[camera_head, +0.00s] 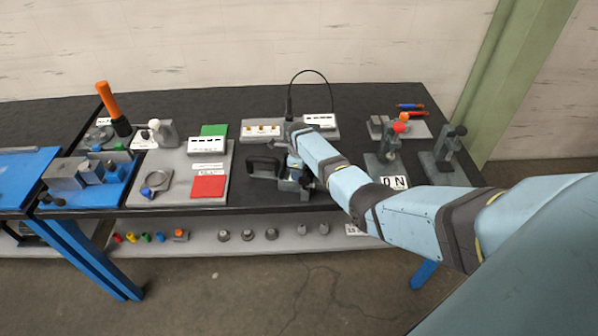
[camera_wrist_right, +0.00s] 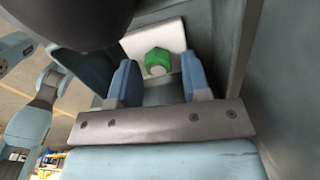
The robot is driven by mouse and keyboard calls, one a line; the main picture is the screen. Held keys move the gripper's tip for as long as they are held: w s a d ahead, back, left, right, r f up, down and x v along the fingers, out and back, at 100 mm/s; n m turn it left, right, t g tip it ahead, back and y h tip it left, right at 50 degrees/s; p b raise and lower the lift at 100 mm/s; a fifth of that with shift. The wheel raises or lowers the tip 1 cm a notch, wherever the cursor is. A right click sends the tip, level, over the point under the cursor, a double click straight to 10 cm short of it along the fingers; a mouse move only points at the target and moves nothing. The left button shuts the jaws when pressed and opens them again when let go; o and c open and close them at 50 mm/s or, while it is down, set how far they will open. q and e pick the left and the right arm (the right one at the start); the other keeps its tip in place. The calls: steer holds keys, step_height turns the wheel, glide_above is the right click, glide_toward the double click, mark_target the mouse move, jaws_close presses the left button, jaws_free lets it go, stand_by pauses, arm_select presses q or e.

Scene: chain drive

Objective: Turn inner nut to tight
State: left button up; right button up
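My right arm reaches in from the right in the head view, and its gripper (camera_head: 298,174) is low over the front middle of the table. In the right wrist view the two blue fingers of this gripper (camera_wrist_right: 160,80) stand apart. A green nut-like piece with a pale round centre (camera_wrist_right: 158,62) shows between and just beyond them, against a white surface. I cannot tell whether the fingers touch it, or whether it is the inner nut. My arm hides this spot in the head view. My left gripper is not in view.
A black handle (camera_head: 262,165) stands just left of my right gripper. Grey fixtures (camera_head: 388,165) with an "ON" label stand to the right. A grey board with a red square (camera_head: 208,186) lies to the left. A cable (camera_head: 311,71) loops up behind. A lower shelf (camera_head: 205,243) holds several small parts.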

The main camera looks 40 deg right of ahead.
steer(key=shift+o, duration=0.3)
steer(key=shift+s, duration=0.1)
steer(key=shift+r, duration=0.15)
step_height(320, 180, up, 14)
steer(key=b, duration=0.1)
steer(key=shift+f, duration=0.25)
